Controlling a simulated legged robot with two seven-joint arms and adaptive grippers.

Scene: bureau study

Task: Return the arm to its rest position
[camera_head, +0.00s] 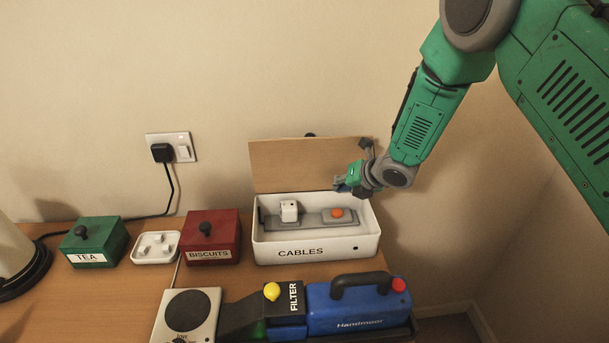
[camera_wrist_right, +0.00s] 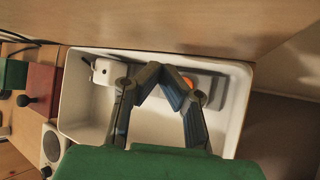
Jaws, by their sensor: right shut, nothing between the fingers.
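My right arm comes in from the upper right, green and grey. Its gripper (camera_head: 343,184) is at the right part of the white CABLES box (camera_head: 316,252), near the raised brown lid (camera_head: 290,165). In the right wrist view the right gripper (camera_wrist_right: 163,68) has its fingertips together with nothing between them, over the box. Inside the box lie a white plug-like block (camera_head: 289,210) and a grey piece with an orange button (camera_head: 337,212). They also show in the wrist view, the orange button partly behind a finger. My left gripper is not in view.
A red BISCUITS box (camera_head: 211,240), white tray (camera_head: 156,248) and green TEA box (camera_head: 95,243) stand to the left. A black plug (camera_head: 162,152) sits in the wall socket.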

